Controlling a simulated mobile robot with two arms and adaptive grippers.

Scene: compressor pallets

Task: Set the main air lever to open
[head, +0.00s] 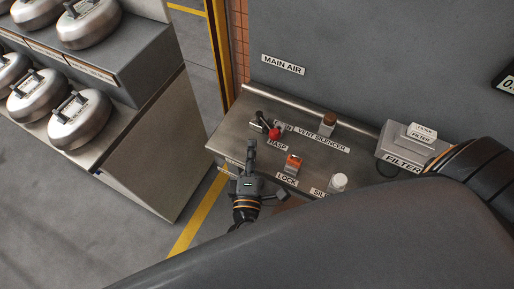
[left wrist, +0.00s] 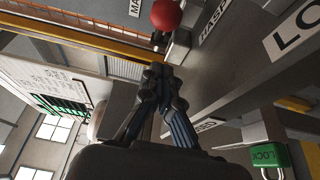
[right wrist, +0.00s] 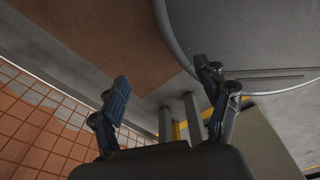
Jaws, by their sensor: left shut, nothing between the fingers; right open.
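The main air lever, with a red ball knob (head: 274,133), is on the sloped metal panel (head: 228,135) below the MAIN AIR sign (head: 283,64). A dark fitting is beside the knob, and a label there is partly covered. The knob also shows at the top of the left wrist view (left wrist: 166,14). My left gripper (head: 251,146) is shut and empty at the panel's front edge, just short of the knob and apart from it. Its closed fingers show in the left wrist view (left wrist: 158,72). My right gripper (right wrist: 164,80) is open and empty; the head view does not show it.
The panel also carries an orange-topped block (head: 293,163) by the LOCK label, a brown-topped post (head: 327,123) and a white knob (head: 339,181). A grey FILTER box (head: 402,150) is at the right. A green padlock (left wrist: 264,156) hangs low. Metal canisters (head: 80,118) stand on a left rack.

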